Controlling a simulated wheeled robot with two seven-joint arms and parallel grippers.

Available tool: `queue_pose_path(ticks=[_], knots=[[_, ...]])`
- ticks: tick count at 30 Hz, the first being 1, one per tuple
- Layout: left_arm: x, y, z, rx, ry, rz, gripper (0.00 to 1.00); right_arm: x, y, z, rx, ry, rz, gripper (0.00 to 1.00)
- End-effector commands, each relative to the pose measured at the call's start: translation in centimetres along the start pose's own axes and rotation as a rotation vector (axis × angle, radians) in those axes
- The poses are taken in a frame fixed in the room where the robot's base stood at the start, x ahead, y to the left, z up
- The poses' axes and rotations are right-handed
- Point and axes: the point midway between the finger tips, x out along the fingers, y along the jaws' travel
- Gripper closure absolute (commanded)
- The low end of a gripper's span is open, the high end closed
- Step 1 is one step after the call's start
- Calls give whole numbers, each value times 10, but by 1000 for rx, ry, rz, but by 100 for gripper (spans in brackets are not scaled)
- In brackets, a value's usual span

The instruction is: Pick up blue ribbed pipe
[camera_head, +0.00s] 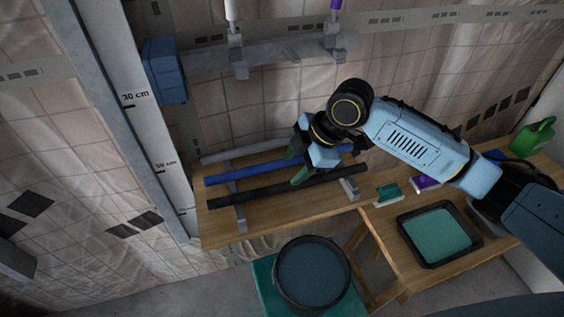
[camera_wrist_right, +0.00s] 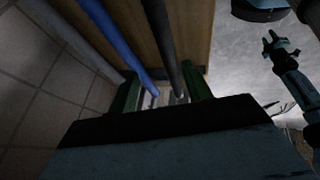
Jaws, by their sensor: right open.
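The blue ribbed pipe (camera_head: 238,174) lies on a rack on the wooden bench, between a grey pipe (camera_head: 235,150) and a black pipe (camera_head: 255,190). My right gripper (camera_head: 294,170) is over the right part of the blue pipe, with its green fingers apart. In the right wrist view, the blue pipe (camera_wrist_right: 118,38) and black pipe (camera_wrist_right: 163,35) both run into the gap between the fingers (camera_wrist_right: 163,95). Contact cannot be judged. An arm with a forked end (camera_wrist_right: 271,42) at the right of that view may be my left one; its jaw state is unclear.
The bench (camera_head: 215,228) stands by a tiled wall. A measuring post (camera_head: 140,105) rises at its left. A round dark tub (camera_head: 311,274) is in front. A black tray (camera_head: 438,235), a green brush (camera_head: 388,194) and a green watering can (camera_head: 533,136) are to the right.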

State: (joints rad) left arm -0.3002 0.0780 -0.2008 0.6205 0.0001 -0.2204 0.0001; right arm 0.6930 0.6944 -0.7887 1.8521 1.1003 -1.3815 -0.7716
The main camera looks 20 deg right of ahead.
Motion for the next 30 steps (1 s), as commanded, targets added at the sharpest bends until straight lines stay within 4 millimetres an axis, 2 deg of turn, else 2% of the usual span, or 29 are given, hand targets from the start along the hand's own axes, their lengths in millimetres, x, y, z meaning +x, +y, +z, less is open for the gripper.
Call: queue_pose_path(ticks=[1, 3, 6, 10, 13, 21, 30], knots=[[0, -1, 0, 0, 0, -1, 64, -16, 17, 7, -24, -12, 9, 51], [0, -2, 0, 1, 0, -2, 64, -30, 31, 14, -46, -14, 7, 51], [0, -2, 0, 1, 0, -2, 64, -47, 44, 20, -67, -13, 9, 51], [0, -2, 0, 0, 0, -2, 64, -53, 52, 23, -78, -9, 9, 51], [1, -2, 0, 0, 0, -2, 64, -41, 53, 23, -79, -8, 6, 51], [4, -2, 1, 0, 0, -3, 64, 10, 54, 23, -79, -7, 8, 51], [5, -2, 1, 0, 0, -3, 64, 35, 56, 21, -79, -8, 9, 51]])
